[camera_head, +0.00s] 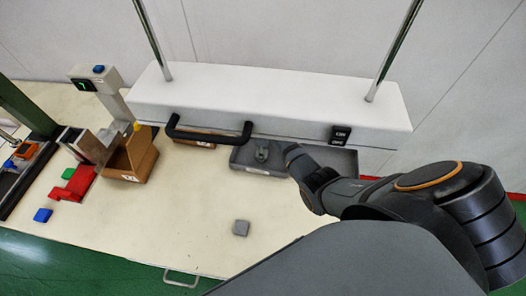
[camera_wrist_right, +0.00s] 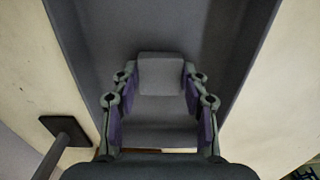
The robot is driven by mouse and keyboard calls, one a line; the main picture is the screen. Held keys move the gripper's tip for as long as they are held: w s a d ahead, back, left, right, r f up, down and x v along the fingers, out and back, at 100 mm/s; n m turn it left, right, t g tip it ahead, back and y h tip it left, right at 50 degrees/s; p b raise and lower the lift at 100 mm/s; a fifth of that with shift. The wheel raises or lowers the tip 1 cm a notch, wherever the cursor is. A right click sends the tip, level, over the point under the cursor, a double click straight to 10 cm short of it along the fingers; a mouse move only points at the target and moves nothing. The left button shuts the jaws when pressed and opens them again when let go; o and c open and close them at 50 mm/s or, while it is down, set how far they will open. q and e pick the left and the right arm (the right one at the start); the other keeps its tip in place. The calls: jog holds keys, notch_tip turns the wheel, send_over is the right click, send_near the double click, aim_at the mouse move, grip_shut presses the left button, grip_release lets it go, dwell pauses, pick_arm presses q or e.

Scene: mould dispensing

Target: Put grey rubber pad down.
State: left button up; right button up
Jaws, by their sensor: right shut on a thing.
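The grey rubber pad (camera_wrist_right: 160,76) is a small square block between the fingertips of my right gripper (camera_wrist_right: 160,82) in the right wrist view. The gripper is shut on it, over the inside of a long grey tray (camera_wrist_right: 235,60). Whether the pad touches the tray floor is unclear. A similar grey block (camera_head: 241,228) lies on the table front. My left gripper is out of view.
The white housing (camera_head: 270,100) with a black handle (camera_head: 210,137) hangs low over the tray. A cardboard box (camera_head: 132,157), red blocks (camera_head: 75,184), a green block (camera_head: 69,173) and a blue block (camera_head: 43,215) are at left. The table middle (camera_head: 180,215) is mostly clear.

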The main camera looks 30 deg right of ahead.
jog(key=o, duration=1.1)
jog(key=shift+f, duration=0.1)
jog(key=shift+o, duration=0.2)
notch_tip(320, 180, up, 12)
jog(key=shift+r, duration=0.2)
